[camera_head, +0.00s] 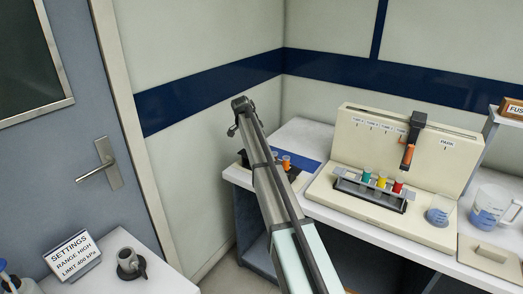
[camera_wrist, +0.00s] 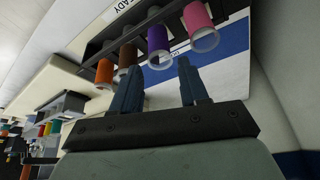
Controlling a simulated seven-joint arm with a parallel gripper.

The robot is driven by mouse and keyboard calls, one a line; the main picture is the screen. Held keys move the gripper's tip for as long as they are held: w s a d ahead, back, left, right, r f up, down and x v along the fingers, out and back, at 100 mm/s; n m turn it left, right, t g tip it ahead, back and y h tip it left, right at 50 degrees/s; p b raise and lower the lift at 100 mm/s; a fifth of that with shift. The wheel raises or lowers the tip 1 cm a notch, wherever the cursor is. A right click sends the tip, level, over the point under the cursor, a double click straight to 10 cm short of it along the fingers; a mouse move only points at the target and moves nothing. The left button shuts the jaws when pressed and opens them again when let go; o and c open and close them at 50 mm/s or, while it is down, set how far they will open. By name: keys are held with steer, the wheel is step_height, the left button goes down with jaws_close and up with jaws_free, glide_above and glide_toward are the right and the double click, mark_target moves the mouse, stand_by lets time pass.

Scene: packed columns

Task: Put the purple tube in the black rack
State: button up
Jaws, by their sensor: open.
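The purple tube (camera_wrist: 159,42) stands in a dark holder (camera_wrist: 105,45) in the wrist view, between a brown tube and a pink one. My gripper (camera_wrist: 156,68) is open, its two fingers below the purple tube in the picture and spread to either side of it. I cannot tell whether they touch it. In the head view my arm hides the gripper and the purple tube. A dark grey-black rack (camera_head: 370,199) on the cream station at the right holds teal, yellow and red tubes.
Brown (camera_wrist: 128,54), pink (camera_wrist: 199,22) and orange (camera_wrist: 105,72) tubes stand close beside the purple one. An orange-handled tool (camera_head: 408,155) hangs above the rack. A wall is close behind.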

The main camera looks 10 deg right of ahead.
steer(key=w+v, duration=0.1)
steer(key=v, duration=0.5)
steer(key=shift+s, duration=0.5)
